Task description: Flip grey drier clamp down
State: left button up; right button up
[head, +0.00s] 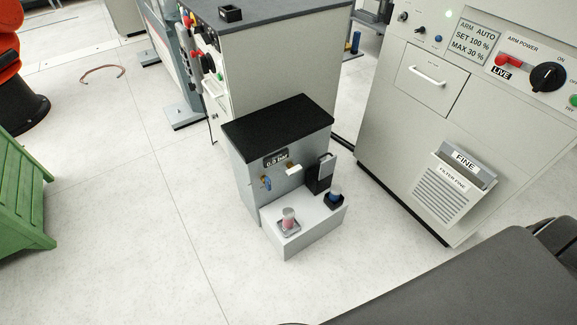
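A small light-grey unit (262,192) with a black top (277,122) and a display reading about 0.5 bar (275,158) stands on the floor in the middle of the head view. On its right side, a dark block with a grey face (321,173) stands upright. It may be the drier clamp, but I cannot tell for sure. Neither gripper shows.
A large grey cabinet (410,130) with a drawer, a red switch and a FINE filter stands at the right. Another cabinet (275,75) stands behind the unit. A green slatted crate (20,195) is at the left.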

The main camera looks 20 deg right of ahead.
aim_at(327, 167)
jog(key=u, duration=0.7)
jog(key=i, duration=2.95)
jog(key=z, duration=1.2)
